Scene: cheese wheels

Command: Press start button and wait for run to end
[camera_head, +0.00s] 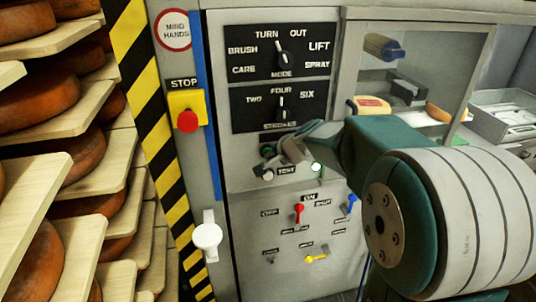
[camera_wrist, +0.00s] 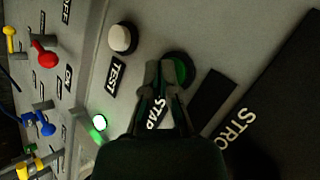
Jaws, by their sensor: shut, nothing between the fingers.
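The green start button (camera_head: 267,151) sits on the grey control panel, below the strokes dial. In the wrist view the green button (camera_wrist: 184,72) is just right of my fingertips and partly behind them. My gripper (camera_head: 290,148) is shut and empty, its tips close to the button. In the wrist view my gripper (camera_wrist: 160,68) covers part of the start label (camera_wrist: 158,112). I cannot tell whether the tips touch the button. A small lamp (camera_head: 316,167) glows white-green; it also shows in the wrist view (camera_wrist: 99,121).
A white test button (camera_wrist: 122,38) is beside the green one. Above are the mode dial (camera_head: 282,58) and strokes dial (camera_head: 282,114). A red stop button (camera_head: 187,121) is at left. Coloured levers (camera_head: 298,210) are below. Shelves of cheese wheels (camera_head: 35,97) stand far left.

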